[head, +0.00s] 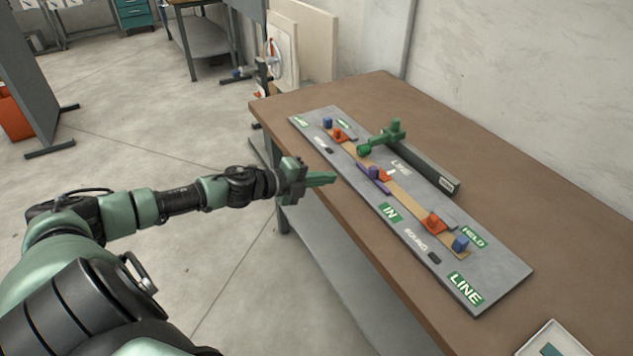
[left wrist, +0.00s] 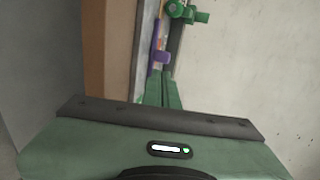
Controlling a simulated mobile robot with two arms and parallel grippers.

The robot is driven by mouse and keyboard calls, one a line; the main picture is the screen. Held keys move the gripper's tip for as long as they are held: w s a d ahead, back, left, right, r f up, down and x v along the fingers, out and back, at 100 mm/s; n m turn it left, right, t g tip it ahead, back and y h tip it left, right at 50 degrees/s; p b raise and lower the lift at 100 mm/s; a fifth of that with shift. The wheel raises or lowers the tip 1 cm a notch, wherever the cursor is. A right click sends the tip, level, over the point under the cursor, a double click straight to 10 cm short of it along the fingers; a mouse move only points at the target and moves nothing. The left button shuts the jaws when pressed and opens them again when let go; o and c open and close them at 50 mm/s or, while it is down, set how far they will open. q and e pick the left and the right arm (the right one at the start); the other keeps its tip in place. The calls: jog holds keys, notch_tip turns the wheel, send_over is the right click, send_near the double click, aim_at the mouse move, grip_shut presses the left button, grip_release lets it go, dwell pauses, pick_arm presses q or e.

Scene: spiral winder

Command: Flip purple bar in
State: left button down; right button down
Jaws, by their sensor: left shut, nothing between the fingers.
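The purple bar (head: 371,176) lies on the grey board (head: 330,125), near its middle, close to a white "IN" label on green (head: 389,212). In the left wrist view the purple bar (left wrist: 161,57) shows just beyond the fingertips. My left gripper (head: 335,178) is shut and empty, at the near edge of the table, to the left of the bar and apart from it in the head view. In the left wrist view its fingers (left wrist: 158,78) are together and point toward the bar; I cannot tell the exact gap. My right gripper is not in view.
A green lever (head: 384,137) stands by a dark grey rail (head: 432,172) behind the bar. Orange and blue pieces, such as an orange block (head: 433,222) and a blue block (head: 460,243), sit along the tan strip. A white tray (head: 550,340) lies at the lower right of the brown table (head: 285,105).

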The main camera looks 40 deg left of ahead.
pick_arm(q)
jog(key=shift+v, duration=1.4)
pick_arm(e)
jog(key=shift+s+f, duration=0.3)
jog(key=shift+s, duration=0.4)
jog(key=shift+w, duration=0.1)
